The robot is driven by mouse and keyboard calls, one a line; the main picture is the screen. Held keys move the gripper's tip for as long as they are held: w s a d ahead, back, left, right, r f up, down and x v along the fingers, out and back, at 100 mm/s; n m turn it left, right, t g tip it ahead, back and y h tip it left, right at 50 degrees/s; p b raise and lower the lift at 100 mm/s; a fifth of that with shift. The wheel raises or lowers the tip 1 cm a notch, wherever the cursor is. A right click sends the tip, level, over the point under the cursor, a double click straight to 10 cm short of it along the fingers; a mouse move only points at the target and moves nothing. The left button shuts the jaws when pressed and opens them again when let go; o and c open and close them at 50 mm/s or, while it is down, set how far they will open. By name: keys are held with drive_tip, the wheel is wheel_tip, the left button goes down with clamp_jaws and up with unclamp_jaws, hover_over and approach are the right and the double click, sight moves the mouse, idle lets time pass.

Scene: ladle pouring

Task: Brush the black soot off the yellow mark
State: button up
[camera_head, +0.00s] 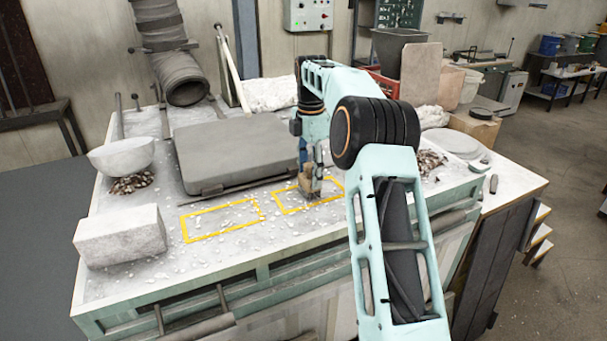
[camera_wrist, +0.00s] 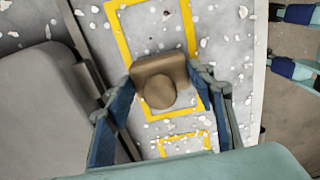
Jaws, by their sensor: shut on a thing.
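Two yellow rectangular outlines are painted on the pale bench top, a left mark (camera_head: 184,229) and a right mark (camera_head: 292,211). My gripper (camera_head: 312,186) is over the right mark, pointing down. It is shut on a brown brush (camera_head: 305,182), a block with a round knob, which also shows in the wrist view (camera_wrist: 160,90). There the brush lies within one yellow outline (camera_wrist: 124,45) and hides part of it; a second outline (camera_wrist: 185,134) lies below. I cannot tell whether the brush touches the surface. I can make out no clear black soot patch on either mark.
White chips litter the bench top. A grey slab (camera_head: 235,150) stands behind the marks, a white bowl (camera_head: 121,157) and a pale block (camera_head: 120,236) to the left. Heaped chips (camera_head: 430,164) lie right of my arm. The bench's front edge is close to the marks.

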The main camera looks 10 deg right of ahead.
drive_tip(key=shift+w+d, duration=0.25)
drive_tip(key=shift+d, duration=0.95)
drive_tip(key=shift+w+d, duration=0.2)
drive_tip(key=shift+d, duration=0.95)
drive_tip(key=shift+w+d, duration=0.25)
drive_tip(key=shift+d, duration=0.95)
drive_tip(key=shift+s+a+f+b, duration=0.1)
drive_tip(key=shift+s+a+b, duration=0.2)
drive_tip(key=shift+a, duration=0.9)
drive_tip(key=shift+s+a+r+b, duration=0.1)
drive_tip(key=shift+s+a+b, duration=0.2)
drive_tip(key=shift+a, duration=0.9)
drive_tip(key=shift+s+a+f+b, duration=0.15)
drive_tip(key=shift+a+b, duration=0.2)
drive_tip(key=shift+a, duration=0.85)
drive_tip(key=shift+s+a+r, duration=0.1)
drive_tip(key=shift+s+a, duration=0.1)
drive_tip(key=shift+a, duration=1)
drive_tip(key=shift+s+a+r, duration=0.1)
drive_tip(key=shift+s+a, duration=0.15)
drive_tip(key=shift+a, duration=0.95)
drive_tip(key=shift+s+a, duration=0.2)
drive_tip(key=shift+a, duration=1)
wheel_tip(320, 180, up, 2)
drive_tip(key=shift+r+p, duration=0.1)
drive_tip(key=shift+p, duration=0.95)
drive_tip(key=shift+r, duration=1.9)
drive_tip(key=shift+r, duration=0.1)
drive_tip(key=shift+r, duration=1.4)
